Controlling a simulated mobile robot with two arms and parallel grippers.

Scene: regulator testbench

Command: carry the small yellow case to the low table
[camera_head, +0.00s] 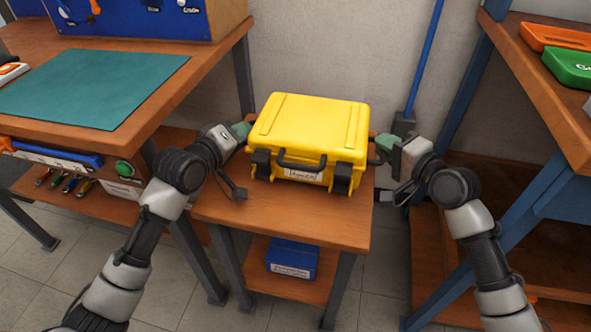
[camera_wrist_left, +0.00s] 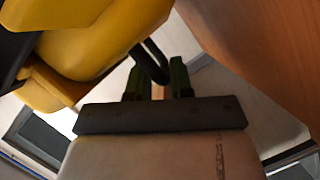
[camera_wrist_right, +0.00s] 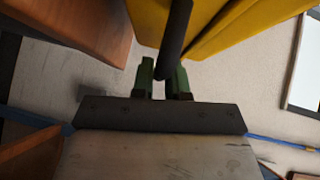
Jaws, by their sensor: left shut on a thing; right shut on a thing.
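The yellow case (camera_head: 308,130) is closed and level, with black latches, a front handle and a white label. It is over the top of the low wooden table (camera_head: 290,222); I cannot tell whether it rests on it or hangs just above. My left gripper (camera_head: 243,131) is shut on the black handle at the case's left side, which shows between its green fingers (camera_wrist_left: 157,78). My right gripper (camera_head: 384,146) is shut on the black handle at the right side, also seen in the right wrist view (camera_wrist_right: 163,76). The case's underside is hidden.
A blue box (camera_head: 291,258) lies on the table's lower shelf. A workbench with a green mat (camera_head: 92,88) stands at the left. A wooden shelf unit (camera_head: 545,80) with orange and green cases stands at the right. A blue pole (camera_head: 427,55) stands by the wall.

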